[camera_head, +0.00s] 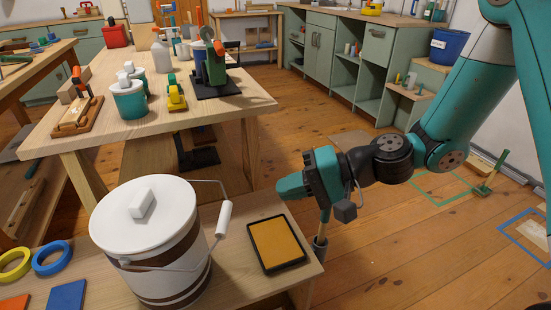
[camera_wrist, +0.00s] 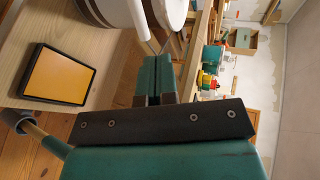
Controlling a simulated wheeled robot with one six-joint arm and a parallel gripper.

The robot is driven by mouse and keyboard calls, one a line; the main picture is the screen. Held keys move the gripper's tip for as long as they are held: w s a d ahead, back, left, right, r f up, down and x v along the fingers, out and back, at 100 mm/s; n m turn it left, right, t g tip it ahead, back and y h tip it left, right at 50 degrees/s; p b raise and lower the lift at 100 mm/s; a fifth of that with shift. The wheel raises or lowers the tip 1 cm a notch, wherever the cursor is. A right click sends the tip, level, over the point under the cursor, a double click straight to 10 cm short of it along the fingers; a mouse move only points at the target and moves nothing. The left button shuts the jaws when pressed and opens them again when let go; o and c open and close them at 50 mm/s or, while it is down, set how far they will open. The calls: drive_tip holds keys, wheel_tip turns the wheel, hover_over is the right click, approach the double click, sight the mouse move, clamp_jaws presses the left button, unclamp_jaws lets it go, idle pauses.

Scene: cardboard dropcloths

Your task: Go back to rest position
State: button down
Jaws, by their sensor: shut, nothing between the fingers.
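My gripper (camera_head: 283,188) is at the end of my teal and black arm, just right of the near bench's edge and above the floor. In the wrist view the two teal fingers of my gripper (camera_wrist: 158,62) lie together, shut and empty. A white bucket (camera_head: 150,235) with a lid and brown bands stands on the near bench, left of my gripper. The bucket also shows at the top of the wrist view (camera_wrist: 120,12).
The near bench (camera_head: 232,287) also holds blue tape (camera_head: 52,258) and yellow tape (camera_head: 14,264). A workbench (camera_head: 100,118) with pots, bottles and tools stands behind. Green cabinets (camera_head: 325,50) line the back. A blue bucket (camera_head: 449,46) stands at the right. Wooden floor (camera_head: 380,245) is open below my arm.

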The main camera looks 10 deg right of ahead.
drive_tip(key=s+d+r+n+g+h, duration=0.1)
drive_tip(key=s+d+r+n+h, duration=0.3)
drive_tip(key=s, duration=0.4)
drive_tip(key=s+d+r+n+g+h, duration=0.1)
drive_tip(key=s+d+r+n+h, duration=0.2)
drive_tip(key=s+r+n+h, duration=0.35)
wheel_tip(320, 180, up, 23)
drive_tip(key=s+m+y+p, duration=0.1)
drive_tip(key=p, duration=2.4)
drive_tip(key=shift+s+a+f+m, duration=0.2)
drive_tip(key=shift+s+a+m, duration=0.1)
drive_tip(key=shift+m, duration=0.05)
